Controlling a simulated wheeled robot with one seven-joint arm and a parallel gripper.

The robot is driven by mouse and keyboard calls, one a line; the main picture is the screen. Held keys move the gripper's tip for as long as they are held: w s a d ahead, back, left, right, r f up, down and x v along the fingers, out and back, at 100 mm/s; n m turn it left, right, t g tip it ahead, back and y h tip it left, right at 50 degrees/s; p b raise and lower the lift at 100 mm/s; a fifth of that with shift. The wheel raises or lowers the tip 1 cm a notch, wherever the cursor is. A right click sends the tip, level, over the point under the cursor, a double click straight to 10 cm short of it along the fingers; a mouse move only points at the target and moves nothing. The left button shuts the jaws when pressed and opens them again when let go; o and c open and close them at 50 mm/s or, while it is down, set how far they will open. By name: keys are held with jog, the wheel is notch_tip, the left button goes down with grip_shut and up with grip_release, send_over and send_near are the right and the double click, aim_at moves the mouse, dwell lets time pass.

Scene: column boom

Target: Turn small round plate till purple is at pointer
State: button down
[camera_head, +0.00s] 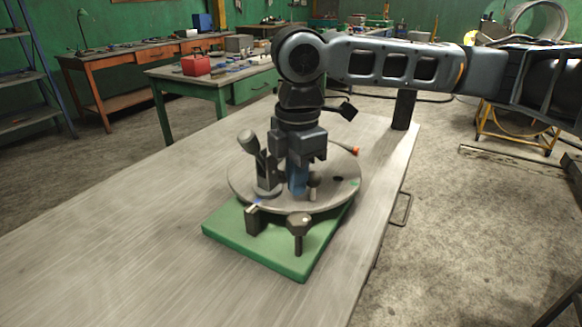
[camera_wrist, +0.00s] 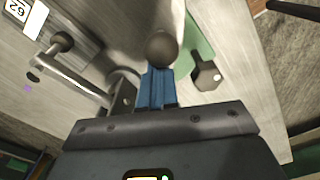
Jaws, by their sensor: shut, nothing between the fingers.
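The small round plate (camera_head: 240,187) is a grey disc on a green base (camera_head: 236,240). A blue mark (camera_head: 258,202) lies at its near rim beside a dark block with a pale tip (camera_head: 254,211), which looks like the pointer. A green mark (camera_head: 355,183) is at the right rim. In the wrist view a small purple mark (camera_wrist: 28,88) shows at the far left, near a dark hole. My gripper (camera_head: 298,188) points down over the plate, its blue fingers shut and empty. A round knob (camera_wrist: 161,48) stands at the fingertips; whether they touch is unclear.
A thick upright handle (camera_head: 248,141) stands left of my gripper. A dark-headed knob (camera_head: 299,224) rises from the base's near side. The tabletop (camera_head: 120,240) is clear at left. A numbered card (camera_wrist: 20,14) shows in the wrist view.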

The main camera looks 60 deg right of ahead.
aim_at(319, 174)
jog(key=shift+s+d, duration=0.15)
jog(key=shift+s+d, duration=0.4)
jog(key=shift+s, duration=0.15)
dwell(0.5)
jog(key=shift+s+d, duration=0.6)
jog(key=shift+s, duration=0.05)
jog(key=shift+s+d, duration=0.1)
jog(key=shift+d, duration=0.05)
jog(key=shift+s+d+p, duration=0.3)
jog(key=shift+s+d, duration=0.1)
jog(key=shift+d, duration=0.2)
jog(key=shift+s+d, duration=0.1)
jog(key=shift+d, duration=0.05)
jog(key=shift+s+d, duration=0.35)
jog(key=shift+d, duration=0.4)
